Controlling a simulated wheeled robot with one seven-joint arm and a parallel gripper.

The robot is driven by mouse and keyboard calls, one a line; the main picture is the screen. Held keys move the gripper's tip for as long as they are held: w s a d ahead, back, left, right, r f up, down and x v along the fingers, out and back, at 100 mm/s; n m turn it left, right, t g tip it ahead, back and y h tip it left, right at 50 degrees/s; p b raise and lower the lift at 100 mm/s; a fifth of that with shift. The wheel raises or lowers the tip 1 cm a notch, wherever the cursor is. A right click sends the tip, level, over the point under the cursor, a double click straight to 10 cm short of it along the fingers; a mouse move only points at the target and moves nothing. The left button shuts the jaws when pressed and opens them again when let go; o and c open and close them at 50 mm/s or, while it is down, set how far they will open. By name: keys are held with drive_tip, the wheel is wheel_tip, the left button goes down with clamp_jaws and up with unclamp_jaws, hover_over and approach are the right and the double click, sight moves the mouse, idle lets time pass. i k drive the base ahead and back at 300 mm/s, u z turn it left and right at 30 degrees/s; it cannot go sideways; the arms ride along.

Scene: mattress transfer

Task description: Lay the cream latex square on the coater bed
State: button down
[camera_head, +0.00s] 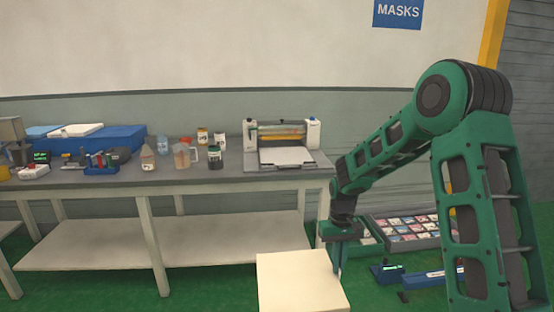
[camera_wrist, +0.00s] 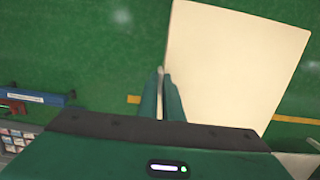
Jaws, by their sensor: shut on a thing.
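The cream latex square (camera_head: 298,283) hangs in front of the workbench at the bottom of the head view, held by its right edge. My gripper (camera_head: 338,262) is shut on that edge. In the wrist view the square (camera_wrist: 235,70) spreads to the right of the fingertips (camera_wrist: 162,80), over the green floor. The coater (camera_head: 283,140) stands at the right end of the bench, with a white flat bed (camera_head: 287,156) in front of its roller. The bed looks bare.
Jars, a jug (camera_head: 185,155) and bottles stand left of the coater on the bench (camera_head: 110,179). A blue box (camera_head: 115,137) with a white slab is farther left. A tray of colored samples (camera_head: 405,236) and a blue tool (camera_head: 432,279) lie low at the right, by my arm.

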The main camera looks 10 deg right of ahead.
sight(285, 155)
drive_tip(key=i, duration=0.85)
drive_tip(key=z, duration=0.05)
